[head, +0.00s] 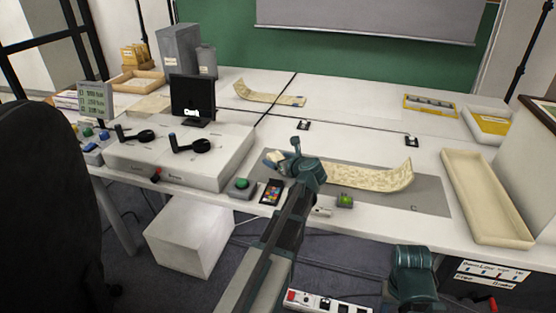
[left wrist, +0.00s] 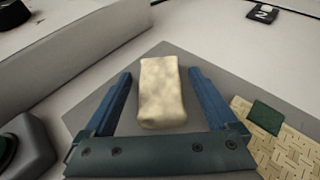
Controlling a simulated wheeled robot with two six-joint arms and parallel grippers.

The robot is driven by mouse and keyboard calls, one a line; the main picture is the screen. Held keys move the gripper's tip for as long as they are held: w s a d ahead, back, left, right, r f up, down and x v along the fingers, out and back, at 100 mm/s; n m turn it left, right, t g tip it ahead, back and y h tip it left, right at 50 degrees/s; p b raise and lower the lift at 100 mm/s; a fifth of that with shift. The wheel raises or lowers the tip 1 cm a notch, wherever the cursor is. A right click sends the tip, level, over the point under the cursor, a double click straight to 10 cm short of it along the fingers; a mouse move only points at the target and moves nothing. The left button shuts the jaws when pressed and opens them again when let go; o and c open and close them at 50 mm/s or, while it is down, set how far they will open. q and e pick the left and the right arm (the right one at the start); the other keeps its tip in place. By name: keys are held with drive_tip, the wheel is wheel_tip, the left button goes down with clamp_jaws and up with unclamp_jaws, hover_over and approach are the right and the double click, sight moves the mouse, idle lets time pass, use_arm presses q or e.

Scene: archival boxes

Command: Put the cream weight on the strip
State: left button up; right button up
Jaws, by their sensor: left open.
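The cream weight (left wrist: 161,92) is a small mottled block on the grey mat (left wrist: 108,108). It lies between the spread fingers of my left gripper (head: 283,155), with gaps on both sides in the left wrist view. In the head view the cream weight (head: 276,157) is partly hidden by the gripper. The strip (head: 372,176) is a long patterned cream paper on the mat, right of the gripper, its right end curling up. My right gripper's fingers do not show.
A grey console (head: 180,155) with black knobs stands left of the mat. A green button (head: 241,185), a colour card (head: 271,192) and a green item (head: 345,201) lie along the front edge. A long cream tray (head: 483,198) is at the right.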

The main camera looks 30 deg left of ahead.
use_arm(q)
drive_tip(key=p+v, duration=0.4)
drive_tip(key=v, duration=0.8)
drive_tip(key=shift+r, duration=0.1)
